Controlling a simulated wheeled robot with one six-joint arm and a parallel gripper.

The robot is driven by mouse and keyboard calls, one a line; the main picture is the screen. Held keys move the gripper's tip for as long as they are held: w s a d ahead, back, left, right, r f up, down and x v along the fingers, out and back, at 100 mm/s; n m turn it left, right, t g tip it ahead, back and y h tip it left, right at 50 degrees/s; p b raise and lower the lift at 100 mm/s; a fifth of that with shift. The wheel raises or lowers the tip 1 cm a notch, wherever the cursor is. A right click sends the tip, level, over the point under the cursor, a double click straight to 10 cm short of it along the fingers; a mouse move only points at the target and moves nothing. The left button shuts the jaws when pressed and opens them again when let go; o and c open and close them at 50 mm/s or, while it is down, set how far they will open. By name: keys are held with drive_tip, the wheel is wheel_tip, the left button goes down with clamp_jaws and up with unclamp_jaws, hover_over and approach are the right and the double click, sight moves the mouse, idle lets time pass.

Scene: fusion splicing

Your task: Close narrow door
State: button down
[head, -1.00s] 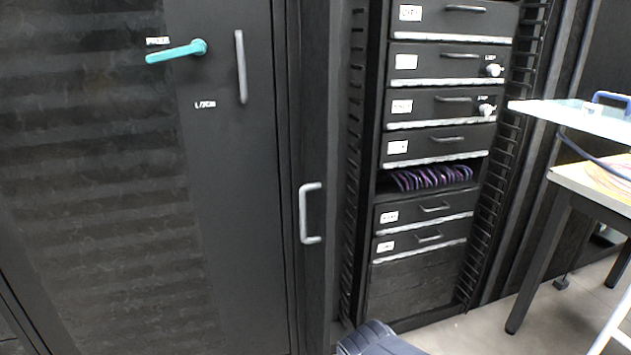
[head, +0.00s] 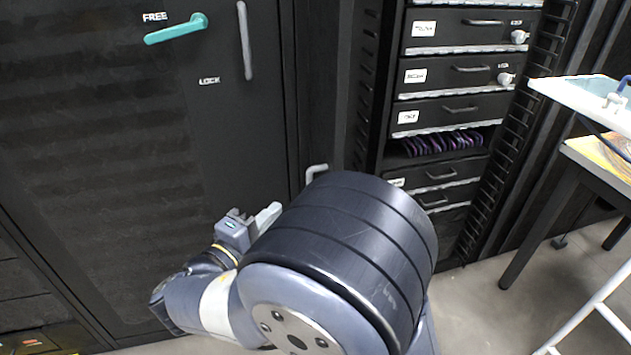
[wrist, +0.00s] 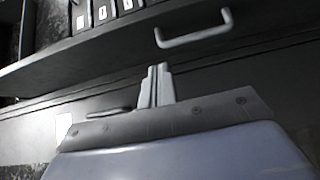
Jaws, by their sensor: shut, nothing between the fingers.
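The narrow door (head: 318,100) is a dark upright strip between the wide cabinet door and the open rack. Its pale grey handle (head: 316,170) shows only at the top in the head view; my arm hides the rest. In the wrist view the whole U-shaped handle (wrist: 195,28) shows on a dark panel, ahead and to the right of the fingers. My gripper (head: 270,212) is left of the handle in the head view. Its fingers (wrist: 160,70) are together and empty, apart from the handle. I cannot tell the door's exact angle.
The wide door (head: 100,150) has a teal lever (head: 176,29) and a grey bar handle (head: 244,40). The rack holds labelled drawers (head: 455,75) and purple cables (head: 440,142).

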drive_tip(key=s+d+x, duration=0.1)
drive_tip(key=d+x, duration=0.1)
drive_tip(key=x, duration=1)
drive_tip(key=shift+d+b, duration=0.4)
drive_tip(key=shift+d, duration=0.1)
